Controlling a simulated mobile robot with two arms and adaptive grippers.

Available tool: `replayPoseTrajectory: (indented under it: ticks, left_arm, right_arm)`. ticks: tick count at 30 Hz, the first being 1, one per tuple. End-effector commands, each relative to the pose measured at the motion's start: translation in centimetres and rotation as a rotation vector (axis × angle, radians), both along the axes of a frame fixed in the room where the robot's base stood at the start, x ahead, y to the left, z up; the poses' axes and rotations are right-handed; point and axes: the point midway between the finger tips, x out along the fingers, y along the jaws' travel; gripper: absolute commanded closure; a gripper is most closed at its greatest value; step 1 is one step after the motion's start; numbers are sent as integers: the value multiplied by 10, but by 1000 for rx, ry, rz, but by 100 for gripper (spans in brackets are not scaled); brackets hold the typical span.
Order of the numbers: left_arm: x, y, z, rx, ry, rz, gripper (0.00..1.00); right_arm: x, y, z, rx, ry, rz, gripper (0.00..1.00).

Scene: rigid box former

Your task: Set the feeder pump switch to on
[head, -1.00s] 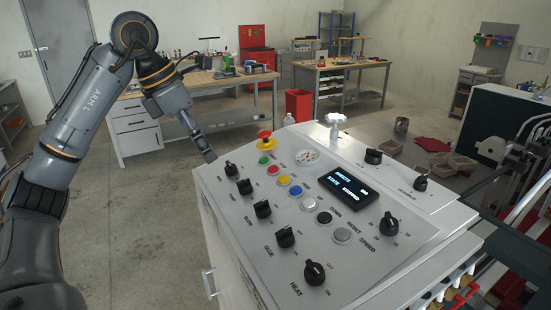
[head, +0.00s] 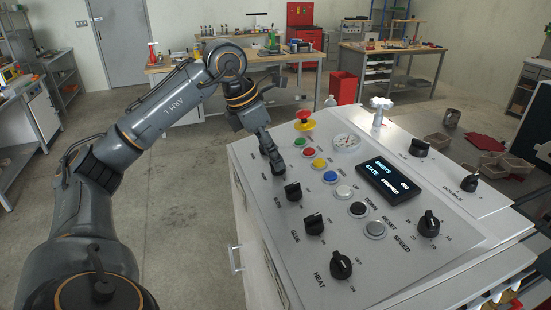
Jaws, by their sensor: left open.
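The control panel (head: 330,262) slopes toward me with a row of black rotary knobs along its left side. The labels are small; GLUE and HEAT read clearly. The pump knob seems to be the one at the far end of the row, beneath my left gripper (head: 276,168), which mostly hides it. My left gripper points down with its fingertips at or just above that knob; I cannot tell whether they touch it. The knob's pointer is hidden. The blow knob (head: 293,191), glue knob (head: 314,223) and heat knob (head: 341,265) are clear of the gripper. My right gripper is out of view.
A red emergency button (head: 304,116) on a yellow base stands beyond my gripper. Several coloured push buttons lie beside the knobs. The display (head: 388,180) shows STOPPED. Floor to the left is open.

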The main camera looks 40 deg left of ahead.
Motion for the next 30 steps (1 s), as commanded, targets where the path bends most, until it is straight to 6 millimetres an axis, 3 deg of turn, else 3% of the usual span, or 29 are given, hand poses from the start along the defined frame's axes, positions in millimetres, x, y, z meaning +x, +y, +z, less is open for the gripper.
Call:
replayPoseTrajectory:
  ticks: [6, 16, 24, 30]
  left_arm:
    - [7, -4, -19, 0, 1, 0, 48]
    - [8, -4, -22, 0, -1, 0, 48]
    - [8, -4, -22, -1, -1, 1, 100]
    - [8, -4, -22, 1, -2, -7, 100]
  right_arm:
    - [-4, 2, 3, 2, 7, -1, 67]
    - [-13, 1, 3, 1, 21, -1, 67]
    - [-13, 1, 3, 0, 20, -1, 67]
    - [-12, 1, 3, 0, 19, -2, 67]
